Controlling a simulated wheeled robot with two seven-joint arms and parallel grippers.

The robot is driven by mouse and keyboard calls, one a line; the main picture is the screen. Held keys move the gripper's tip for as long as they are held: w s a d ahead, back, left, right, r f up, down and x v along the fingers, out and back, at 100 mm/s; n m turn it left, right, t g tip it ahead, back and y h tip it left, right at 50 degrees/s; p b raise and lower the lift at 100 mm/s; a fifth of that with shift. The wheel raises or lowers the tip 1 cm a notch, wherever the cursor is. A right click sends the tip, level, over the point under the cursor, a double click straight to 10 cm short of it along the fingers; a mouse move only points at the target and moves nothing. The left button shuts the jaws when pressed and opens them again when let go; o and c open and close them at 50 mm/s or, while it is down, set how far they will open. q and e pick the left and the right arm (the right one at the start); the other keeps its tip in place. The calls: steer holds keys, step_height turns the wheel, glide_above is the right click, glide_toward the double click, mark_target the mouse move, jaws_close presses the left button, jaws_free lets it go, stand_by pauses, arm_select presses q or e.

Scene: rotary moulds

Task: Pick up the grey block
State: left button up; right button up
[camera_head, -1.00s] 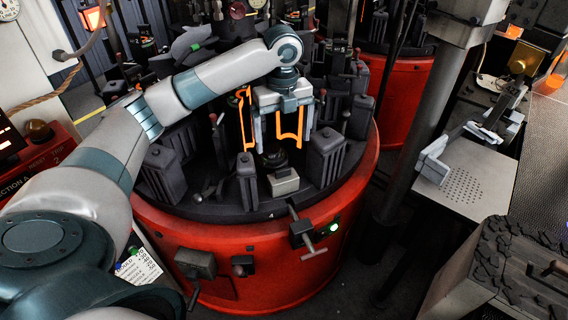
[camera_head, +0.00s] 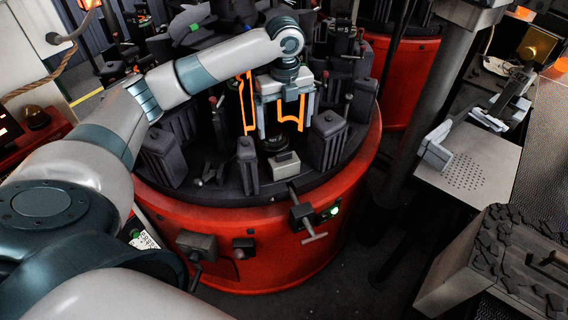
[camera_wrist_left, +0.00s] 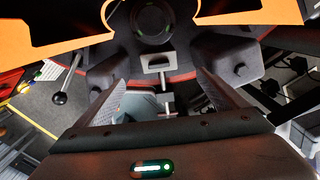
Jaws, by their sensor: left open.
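The grey block (camera_head: 285,162) is a small light block near the front of the dark round table top (camera_head: 222,199), with a dark slot-like mark. It also shows in the left wrist view (camera_wrist_left: 155,65), top centre, beyond and between my fingers. My left gripper (camera_head: 285,118) hangs fingers-down above and behind the block in the head view, open and apart from it. Its two fingers also frame the wrist view (camera_wrist_left: 158,88), with nothing held between them.
Glowing orange mould edges (camera_head: 247,103) stand close around my left gripper. Dark mould blocks flank the grey block at left (camera_head: 248,165) and right (camera_head: 326,143). A T-handle (camera_head: 308,222) projects from the red drum (camera_head: 285,255). A perforated plate (camera_head: 478,158) lies to the right.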

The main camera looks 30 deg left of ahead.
arm_select(q)
steer(key=p, duration=0.2)
glide_toward(284, 159)
steer(key=f, duration=0.3)
steer(key=w+f, duration=0.1)
steer(key=f, duration=0.1)
steer(key=shift+a, duration=0.2)
steer(key=shift+f, duration=0.1)
steer(key=shift+s+f+p, duration=0.2)
steer(key=shift+f+p, duration=0.35)
steer(key=shift+p, duration=0.15)
step_height(284, 159, down, 3)
steer(key=shift+s+f+p, duration=0.1)
steer(key=shift+p, duration=0.6)
steer(key=shift+f, duration=0.4)
steer(key=shift+r, duration=0.1)
steer(key=c, duration=1.8)
steer(key=shift+r, duration=0.1)
